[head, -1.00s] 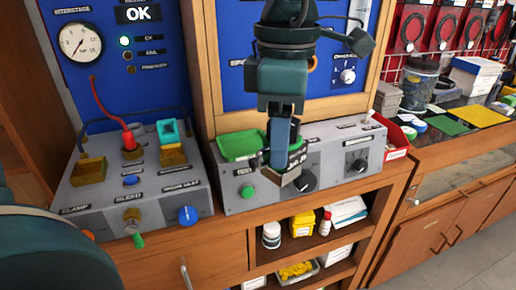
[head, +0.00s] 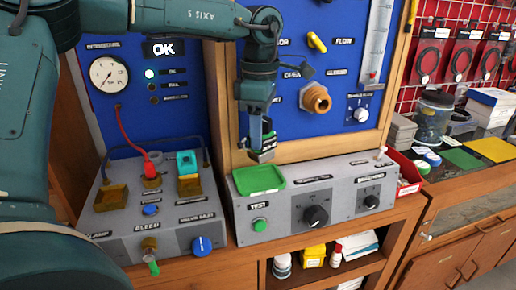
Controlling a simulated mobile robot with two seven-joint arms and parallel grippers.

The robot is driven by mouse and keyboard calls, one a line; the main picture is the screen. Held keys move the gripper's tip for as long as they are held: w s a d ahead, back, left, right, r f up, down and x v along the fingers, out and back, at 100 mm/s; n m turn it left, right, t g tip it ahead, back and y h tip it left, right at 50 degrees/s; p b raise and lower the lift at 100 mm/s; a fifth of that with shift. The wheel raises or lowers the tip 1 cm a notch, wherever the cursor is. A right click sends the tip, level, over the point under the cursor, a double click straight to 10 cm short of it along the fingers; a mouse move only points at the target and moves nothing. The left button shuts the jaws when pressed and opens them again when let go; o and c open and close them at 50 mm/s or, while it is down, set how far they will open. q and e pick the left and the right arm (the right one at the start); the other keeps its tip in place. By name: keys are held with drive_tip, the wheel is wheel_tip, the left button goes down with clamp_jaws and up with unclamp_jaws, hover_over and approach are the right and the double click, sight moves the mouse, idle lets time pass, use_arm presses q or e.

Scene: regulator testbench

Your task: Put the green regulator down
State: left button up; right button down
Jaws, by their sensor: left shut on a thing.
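My left gripper (head: 261,138) comes down from the arm at the upper left, in front of the lower edge of the blue panel. It is shut on the green regulator (head: 267,147), a small dark block with green on it, partly hidden by the fingers. The regulator hangs above and just behind the near part of the green tray (head: 258,181) in the picture, apart from it as far as I can tell. The tray lies empty on the left of the grey test console (head: 290,205). My right gripper is not in view.
The clamp console (head: 125,215) on the left holds brass blocks, one with a cyan part (head: 187,160). A brass fitting (head: 316,98) juts from the blue panel. A red bin (head: 408,180) stands right of the test console. Black knobs (head: 316,216) rise from its front.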

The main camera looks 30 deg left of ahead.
sight(258, 156)
use_arm(q)
drive_tip(key=shift+w+a+f, duration=0.15)
drive_tip(key=shift+f, duration=0.3)
drive_tip(key=shift+w+a+f, duration=0.1)
drive_tip(key=shift+a+f, duration=0.05)
drive_tip(key=shift+f, duration=0.25)
wheel_tip(258, 156, down, 4)
drive_tip(key=shift+f+p, duration=0.2)
drive_tip(key=shift+p, duration=0.2)
drive_tip(key=shift+w+a+f+p, duration=0.15)
drive_tip(key=shift+f+p, duration=0.15)
drive_tip(key=shift+f, duration=0.05)
drive_tip(key=shift+f, duration=0.1)
drive_tip(key=shift+f+b, duration=0.15)
drive_tip(key=shift+b, duration=0.2)
drive_tip(key=o, duration=1.4)
